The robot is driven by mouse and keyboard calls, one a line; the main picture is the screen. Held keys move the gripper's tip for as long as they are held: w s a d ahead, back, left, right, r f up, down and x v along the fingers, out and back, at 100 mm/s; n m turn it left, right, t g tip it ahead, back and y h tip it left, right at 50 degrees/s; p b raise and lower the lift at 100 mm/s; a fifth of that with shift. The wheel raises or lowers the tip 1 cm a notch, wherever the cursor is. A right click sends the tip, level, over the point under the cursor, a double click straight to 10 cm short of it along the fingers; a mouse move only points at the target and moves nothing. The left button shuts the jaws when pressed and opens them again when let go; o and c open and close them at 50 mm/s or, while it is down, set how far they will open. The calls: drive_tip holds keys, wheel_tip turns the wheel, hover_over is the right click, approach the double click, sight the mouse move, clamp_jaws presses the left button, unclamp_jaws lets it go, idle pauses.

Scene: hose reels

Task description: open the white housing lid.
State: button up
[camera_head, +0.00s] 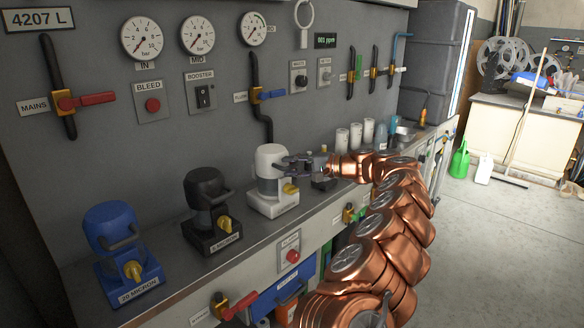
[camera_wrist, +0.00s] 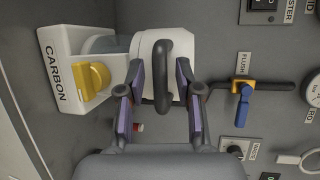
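The white housing lid (camera_head: 270,156) tops a filter housing on the counter, with a white base (camera_head: 272,203) and a yellow knob (camera_head: 290,188). In the wrist view the lid (camera_wrist: 185,48) lies sideways; the base there reads CARBON. A dark handle (camera_wrist: 163,80) stands out from the lid. My gripper (camera_wrist: 158,80) is open, with one finger on each side of the handle and a visible gap to it on both sides. In the head view my gripper (camera_head: 288,165) is at the lid's right side, its fingertips partly hard to make out.
A black housing (camera_head: 205,187) and a blue housing (camera_head: 110,226) stand to the left on the counter. White cups (camera_head: 355,135) stand beyond my arm. A blue-handled FLUSH valve (camera_wrist: 243,105) is on the wall near my gripper.

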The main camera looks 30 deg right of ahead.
clamp_jaws()
idle(0.5)
